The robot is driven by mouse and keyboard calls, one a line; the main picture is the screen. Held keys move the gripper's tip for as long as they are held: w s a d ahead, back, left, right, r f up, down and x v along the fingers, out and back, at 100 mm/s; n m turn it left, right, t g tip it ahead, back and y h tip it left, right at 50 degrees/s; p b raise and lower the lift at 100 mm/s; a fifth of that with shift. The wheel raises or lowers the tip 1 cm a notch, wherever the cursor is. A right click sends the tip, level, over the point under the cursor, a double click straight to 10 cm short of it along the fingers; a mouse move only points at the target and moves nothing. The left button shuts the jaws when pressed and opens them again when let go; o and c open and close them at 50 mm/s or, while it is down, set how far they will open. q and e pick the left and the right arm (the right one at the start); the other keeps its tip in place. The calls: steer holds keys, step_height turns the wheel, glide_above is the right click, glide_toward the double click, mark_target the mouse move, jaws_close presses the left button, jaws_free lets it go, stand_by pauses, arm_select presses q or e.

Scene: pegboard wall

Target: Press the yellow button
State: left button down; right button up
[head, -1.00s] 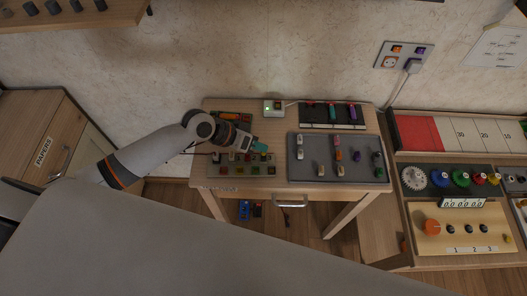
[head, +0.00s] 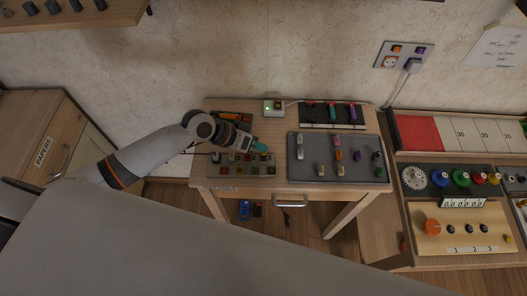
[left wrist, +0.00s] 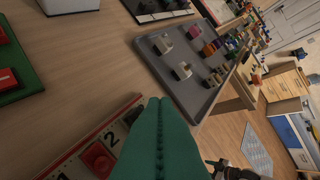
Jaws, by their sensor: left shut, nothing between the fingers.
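A dark button panel (head: 214,172) with two rows of small coloured buttons lies at the front left of the small wooden table. The buttons are too small in the head view for me to pick out a yellow one for certain. My left gripper (head: 261,148) is shut and empty, its teal fingertips above the back right part of this panel. In the left wrist view the shut green fingers (left wrist: 158,110) cover part of a numbered board (left wrist: 75,168) with a red button (left wrist: 98,158). No yellow button shows clearly there.
A black strip (head: 318,125) with coloured pieces and a white socket box (head: 274,108) stand behind.

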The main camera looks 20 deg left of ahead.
arm_select(q)
steer(key=shift+f, duration=0.3)
steer(key=shift+f, duration=0.4)
stand_by(0.5)
steer(key=shift+r, duration=0.15)
steer(key=shift+r+p, duration=0.6)
steer(key=shift+r, duration=0.1)
step_height(320, 180, up, 5)
steer(key=p, duration=0.4)
steer(key=shift+p, duration=0.35)
stand_by(0.5)
